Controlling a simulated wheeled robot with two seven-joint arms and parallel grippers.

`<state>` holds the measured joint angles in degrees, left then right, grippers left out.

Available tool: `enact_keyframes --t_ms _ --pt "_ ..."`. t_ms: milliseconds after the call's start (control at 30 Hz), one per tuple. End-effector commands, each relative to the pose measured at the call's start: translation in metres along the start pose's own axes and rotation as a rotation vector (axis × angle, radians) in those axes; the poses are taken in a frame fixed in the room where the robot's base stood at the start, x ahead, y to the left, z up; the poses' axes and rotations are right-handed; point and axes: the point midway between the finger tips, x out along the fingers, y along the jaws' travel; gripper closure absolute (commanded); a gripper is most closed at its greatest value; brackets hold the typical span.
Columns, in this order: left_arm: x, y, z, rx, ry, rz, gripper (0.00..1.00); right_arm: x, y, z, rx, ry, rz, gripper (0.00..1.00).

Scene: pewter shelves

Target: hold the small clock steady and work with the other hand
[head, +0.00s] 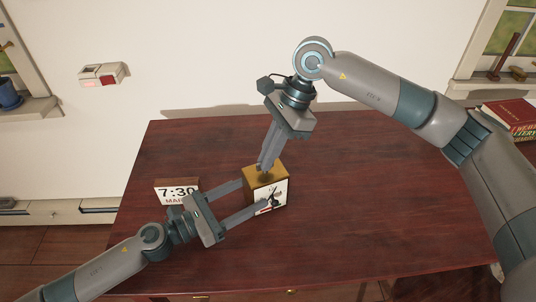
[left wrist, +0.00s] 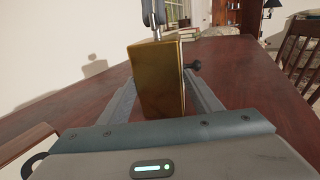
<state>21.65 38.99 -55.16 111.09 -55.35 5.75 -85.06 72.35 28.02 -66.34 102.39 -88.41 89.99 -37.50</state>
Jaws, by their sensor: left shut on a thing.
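The small clock (head: 256,178) is a gold-brown box with a white face, standing on the dark red table. My left gripper (head: 255,195) has a finger on each side of it and is shut on it. In the left wrist view the clock's brown side (left wrist: 160,82) is between the fingers, and a dark knob (left wrist: 194,65) sticks out at its right. My right gripper (head: 263,169) points down at the clock's top, its fingertips at or just above it. Its fingers look close together; whether they touch or grip anything is unclear.
A block reading 7:30 (head: 177,191) stands on the table (head: 370,200) behind my left arm. A white and red box (head: 101,75) is on the wall. The table's right half is clear beneath my right arm.

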Motion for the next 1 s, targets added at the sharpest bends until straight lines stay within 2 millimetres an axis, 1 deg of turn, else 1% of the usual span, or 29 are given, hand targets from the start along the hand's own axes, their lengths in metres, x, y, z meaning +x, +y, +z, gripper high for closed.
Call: enact_keyframes --t_ms 167,500,767,800,833,867,1000 --pt "-0.0001 0.0007 0.0003 0.000 0.000 0.001 0.70 -0.0002 0.0002 -0.0003 0.019 0.000 -0.008 1.00" --pt "-0.0001 0.0008 0.0003 0.000 0.000 0.002 0.70 -0.0001 0.0014 -0.0002 0.160 0.001 -0.067 1.00" --pt "-0.0001 0.0009 0.0003 0.000 0.000 0.002 0.70 -0.0003 0.0013 -0.0002 0.163 0.001 -0.068 1.00" --pt "-0.0002 0.0009 0.0003 0.000 0.000 0.002 0.70 -0.0003 0.0013 -0.0002 0.163 0.001 -0.067 0.87" --pt "-0.0002 0.0009 0.0003 0.000 0.000 0.002 0.70 -0.0003 0.0013 -0.0002 0.163 0.001 -0.067 0.80" --pt "-0.0002 0.0009 0.0003 0.000 0.000 0.002 0.70 -0.0003 0.0013 -0.0001 0.163 0.001 -0.067 0.75" --pt "-0.0002 0.0009 0.0003 0.000 0.000 0.002 0.70 -0.0003 0.0012 -0.0001 0.162 0.000 -0.067 0.75"
